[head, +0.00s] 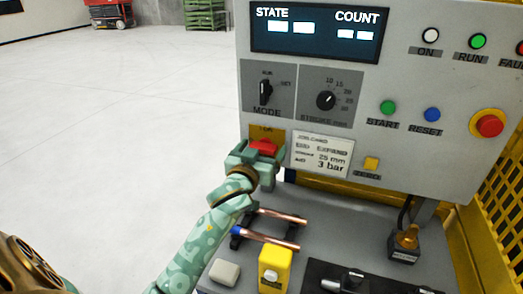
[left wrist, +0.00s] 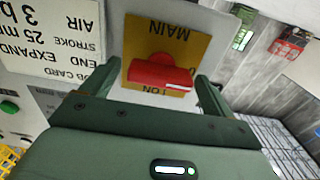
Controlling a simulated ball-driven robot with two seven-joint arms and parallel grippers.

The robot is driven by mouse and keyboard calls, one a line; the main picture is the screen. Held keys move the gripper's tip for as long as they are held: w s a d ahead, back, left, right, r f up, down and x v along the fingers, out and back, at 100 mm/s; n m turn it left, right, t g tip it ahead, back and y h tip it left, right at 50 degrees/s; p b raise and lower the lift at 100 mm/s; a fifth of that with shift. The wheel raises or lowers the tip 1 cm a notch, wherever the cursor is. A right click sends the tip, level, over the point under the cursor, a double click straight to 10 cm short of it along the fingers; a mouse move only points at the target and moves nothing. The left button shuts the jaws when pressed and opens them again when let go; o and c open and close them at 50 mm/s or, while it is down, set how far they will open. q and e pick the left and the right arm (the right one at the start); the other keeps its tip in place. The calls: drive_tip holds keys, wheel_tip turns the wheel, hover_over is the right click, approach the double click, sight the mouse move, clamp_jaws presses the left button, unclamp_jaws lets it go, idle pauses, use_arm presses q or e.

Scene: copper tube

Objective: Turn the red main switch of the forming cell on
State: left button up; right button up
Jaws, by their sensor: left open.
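The red main switch (head: 263,146) sits on a yellow plate (head: 266,131) low on the left of the grey control panel. In the left wrist view, turned upside down, its red handle (left wrist: 160,73) lies roughly crosswise on the yellow plate (left wrist: 185,42). The plate carries the words MAIN and ON. My left gripper (head: 257,154) is at the switch, with its fingers open on either side of the handle. Gaps show between handle and fingers in the wrist view. In the head view the gripper hides the lower part of the switch. My right gripper is not in view.
A job card (head: 320,155) is right beside the switch. The MODE knob (head: 265,92) and stroke knob (head: 326,100) are above. Below, copper tubes (head: 266,238) lie on a rack over the grey bench, near a yellow block (head: 274,268). Open floor lies left.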

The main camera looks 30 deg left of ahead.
use_arm(q)
drive_tip(key=c, duration=1)
